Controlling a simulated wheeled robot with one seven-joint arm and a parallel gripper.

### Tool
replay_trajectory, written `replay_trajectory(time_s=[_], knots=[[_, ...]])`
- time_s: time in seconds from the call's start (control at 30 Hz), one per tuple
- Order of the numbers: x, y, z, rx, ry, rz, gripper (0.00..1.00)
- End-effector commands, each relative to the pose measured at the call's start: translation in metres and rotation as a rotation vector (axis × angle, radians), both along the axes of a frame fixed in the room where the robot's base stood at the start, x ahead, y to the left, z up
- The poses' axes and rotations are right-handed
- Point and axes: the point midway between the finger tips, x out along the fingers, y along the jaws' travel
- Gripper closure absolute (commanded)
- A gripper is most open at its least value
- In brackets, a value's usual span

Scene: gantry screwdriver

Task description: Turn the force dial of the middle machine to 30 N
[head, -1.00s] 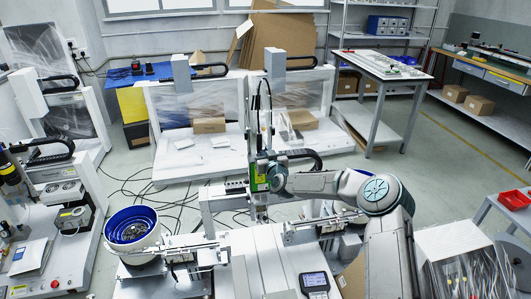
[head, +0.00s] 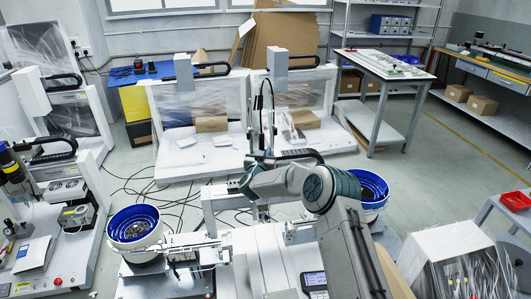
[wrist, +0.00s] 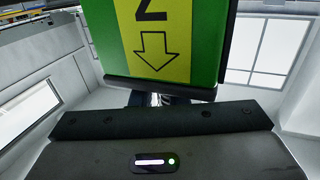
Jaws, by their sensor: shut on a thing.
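The middle machine's screwdriver has a green body with a yellow label (wrist: 158,35). The label carries a black letter, cut off at the top, and an arrow pointing down the picture. My gripper (wrist: 155,99) is right below the label's end in the wrist view, its dark jaws shut on the force dial. The jaws hide the dial, so its reading cannot be seen. In the head view my arm covers the screwdriver and my gripper. The middle machine's bench (head: 270,258) shows below my arm.
A blue-lined feeder bowl (head: 135,228) stands left on the bench, another (head: 370,190) right beside my arm. A handheld controller (head: 314,281) lies at the front. Another machine (head: 55,190) stands left. A cable (head: 265,105) rises above my arm.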

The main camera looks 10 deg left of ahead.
Motion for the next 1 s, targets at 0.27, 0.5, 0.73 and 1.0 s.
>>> replay_trajectory(time_s=[0.27, 0.5, 0.73, 1.0], knots=[[-0.0003, 0.0015, 0.0004, 0.0, -0.001, -0.016, 1.0], [-0.0002, 0.0015, 0.0003, 0.0, 0.0, -0.015, 0.78], [0.0003, 0.0, 0.0002, 0.0, 0.0, -0.016, 0.64], [-0.0077, 0.0015, 0.0008, 0.0, 0.001, -0.015, 0.64]])
